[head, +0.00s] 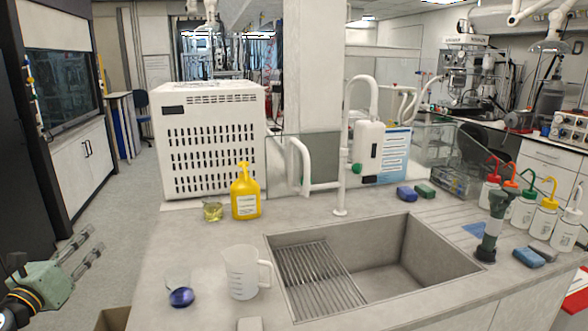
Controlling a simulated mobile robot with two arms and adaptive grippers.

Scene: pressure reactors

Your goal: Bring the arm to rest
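My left gripper (94,239) shows at the lower left edge of the head view, with a pale green body and two grey fingers. The fingers point up and to the right and stand apart, with nothing between them. It is over the floor beside the counter (210,240), left of it and touching nothing that I can see. Most of the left arm is outside the frame. My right gripper is not in view.
On the counter are a white jug (241,274), a yellow bottle (245,195), a small glass beaker (213,211), a dark blue round item (181,297) and a sink (425,255). Several wash bottles (543,219) stand at right. The aisle floor (130,190) at left is clear.

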